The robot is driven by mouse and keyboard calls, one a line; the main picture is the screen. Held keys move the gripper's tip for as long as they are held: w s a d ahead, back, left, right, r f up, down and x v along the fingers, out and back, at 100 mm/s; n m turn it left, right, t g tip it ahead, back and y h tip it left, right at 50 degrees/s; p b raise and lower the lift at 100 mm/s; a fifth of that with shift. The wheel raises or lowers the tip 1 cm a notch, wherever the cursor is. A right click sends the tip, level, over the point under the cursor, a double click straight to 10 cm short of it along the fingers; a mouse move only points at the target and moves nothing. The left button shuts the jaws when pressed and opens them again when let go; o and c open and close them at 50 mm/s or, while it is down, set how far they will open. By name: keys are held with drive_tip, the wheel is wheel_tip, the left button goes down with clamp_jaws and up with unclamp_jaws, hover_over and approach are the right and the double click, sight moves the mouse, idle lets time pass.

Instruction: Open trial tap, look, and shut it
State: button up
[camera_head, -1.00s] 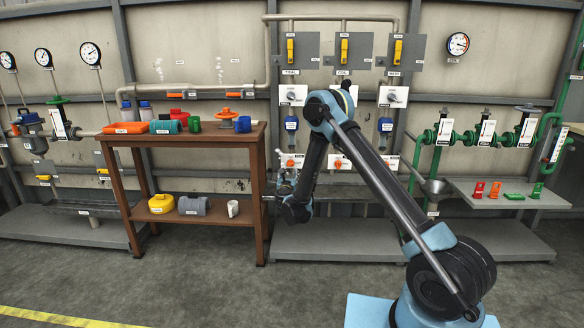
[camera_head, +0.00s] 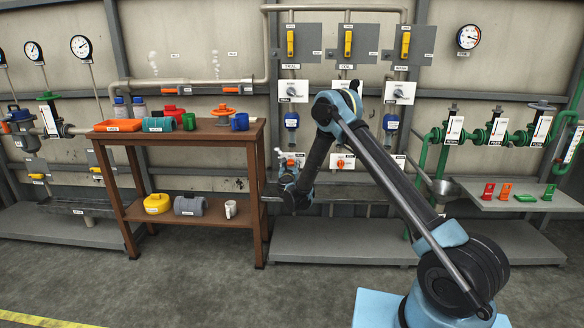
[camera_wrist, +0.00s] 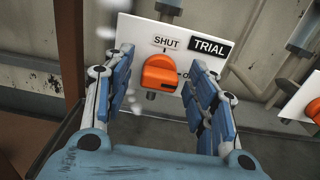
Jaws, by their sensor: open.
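The trial tap is an orange knob (camera_wrist: 160,73) on a white plate, between the fingers of my gripper (camera_wrist: 158,62) in the wrist view. The fingers are open, one on each side, with a gap to the knob. A SHUT label (camera_wrist: 165,43) is just above the knob, and a black TRIAL label (camera_wrist: 209,47) is at upper right. Another label right of the knob is mostly hidden. I cannot tell exactly where the knob points. In the head view my gripper (camera_head: 284,162) is at the tap plate (camera_head: 299,156), partly covering it.
A brown shelf (camera_head: 258,190) with cups and parts stands close left of my gripper. A second orange tap (camera_head: 341,163) is to the right, behind my arm. A grey platform (camera_head: 330,249) runs below. White blurry spots (camera_wrist: 105,32) show near the left finger.

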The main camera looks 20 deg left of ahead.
drive_tip(key=c, duration=1)
drive_tip(key=shift+c, duration=0.2)
drive_tip(key=shift+n, duration=0.4)
drive_tip(key=n, duration=0.3)
drive_tip(key=shift+n, duration=0.4)
drive_tip(key=n, duration=0.4)
drive_tip(key=shift+s+a+f+n, duration=0.1)
drive_tip(key=shift+a+n, duration=0.05)
drive_tip(key=shift+n, duration=0.15)
drive_tip(key=n, duration=0.4)
drive_tip(key=shift+a, duration=0.1)
drive_tip(key=shift+s+f+n, duration=0.1)
drive_tip(key=shift+f+n, duration=0.05)
drive_tip(key=shift+n, duration=2.35)
